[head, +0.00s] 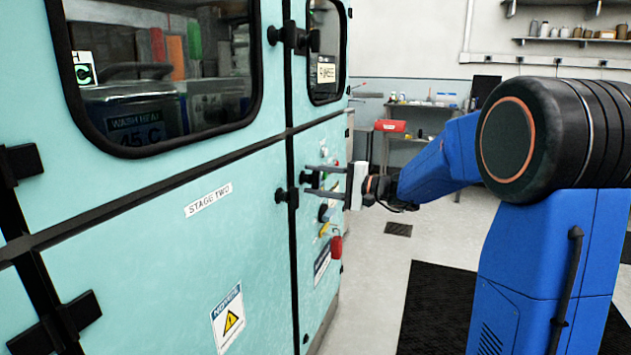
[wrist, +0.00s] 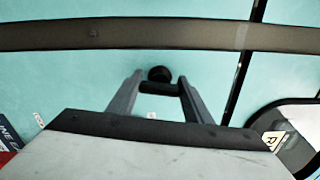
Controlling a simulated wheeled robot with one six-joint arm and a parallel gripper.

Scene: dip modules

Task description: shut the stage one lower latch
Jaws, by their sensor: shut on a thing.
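The black latch (wrist: 158,88) is a short dark bar with a round pivot behind it on the teal cabinet face. In the wrist view the bar lies across the gap between the two fingers of my gripper (wrist: 160,80), which are shut on it. In the head view my gripper (head: 314,181) reaches in from the right at the lower part of the cabinet, with the fingers partly over the latch. A black catch piece (head: 283,195) sits beside the vertical seam, left of the fingers. Which stage this latch belongs to cannot be read.
The near teal panel bears a "STAGE TWO" label (head: 208,199) and a warning sign (head: 228,318). An upper black latch (head: 290,36) sits near the windows. A red knob (head: 336,247) juts out below my gripper. A dark floor mat (head: 432,300) lies right of the cabinet, with open floor around it.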

